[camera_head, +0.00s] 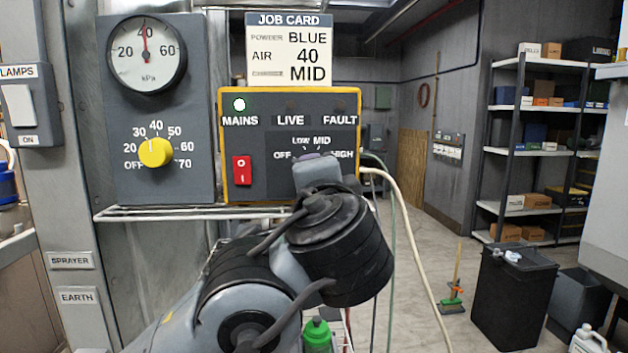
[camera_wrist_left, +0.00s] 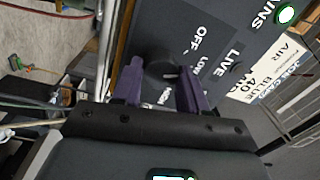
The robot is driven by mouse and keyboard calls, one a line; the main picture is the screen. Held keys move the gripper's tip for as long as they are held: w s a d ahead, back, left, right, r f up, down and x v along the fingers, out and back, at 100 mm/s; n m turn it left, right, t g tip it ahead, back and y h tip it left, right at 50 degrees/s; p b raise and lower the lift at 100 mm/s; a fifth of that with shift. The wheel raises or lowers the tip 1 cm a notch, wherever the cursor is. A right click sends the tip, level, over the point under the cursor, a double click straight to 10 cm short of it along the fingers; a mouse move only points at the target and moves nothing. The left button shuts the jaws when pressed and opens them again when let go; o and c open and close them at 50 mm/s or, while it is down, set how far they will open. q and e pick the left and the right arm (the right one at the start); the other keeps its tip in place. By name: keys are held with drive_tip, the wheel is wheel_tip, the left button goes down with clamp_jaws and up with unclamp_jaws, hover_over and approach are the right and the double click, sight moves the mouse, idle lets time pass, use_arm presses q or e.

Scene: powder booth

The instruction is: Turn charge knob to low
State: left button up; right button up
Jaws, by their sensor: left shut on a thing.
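My left gripper (camera_head: 314,158) reaches up to the control box (camera_head: 225,150) and covers its charge knob in the head view. The dial's OFF, LOW, MID and HIGH labels show around the gripper. In the left wrist view my left gripper (camera_wrist_left: 161,88) has its purple fingers on both sides of the dark charge knob (camera_wrist_left: 160,69), shut on it. A short light mark shows on the knob there, but I cannot tell for sure which label it points at. My right gripper is not in view.
A green lamp (camera_head: 239,105) is lit above MAINS, and a red rocker switch (camera_head: 242,170) sits on the same box. Left are a yellow knob (camera_head: 155,152) and a kPa gauge (camera_head: 146,54). A job card (camera_head: 289,50) above reads BLUE, 40, MID. Hoses hang at right.

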use_arm(q)
drive_tip(key=o, duration=1.1)
drive_tip(key=shift+c, duration=0.2)
drive_tip(key=s+d+b, duration=0.1)
drive_tip(key=s+b, duration=0.2)
drive_tip(key=s, duration=0.7)
drive_tip(key=shift+s+f, duration=0.35)
drive_tip(key=shift+s, duration=0.05)
drive_tip(key=shift+w, duration=0.1)
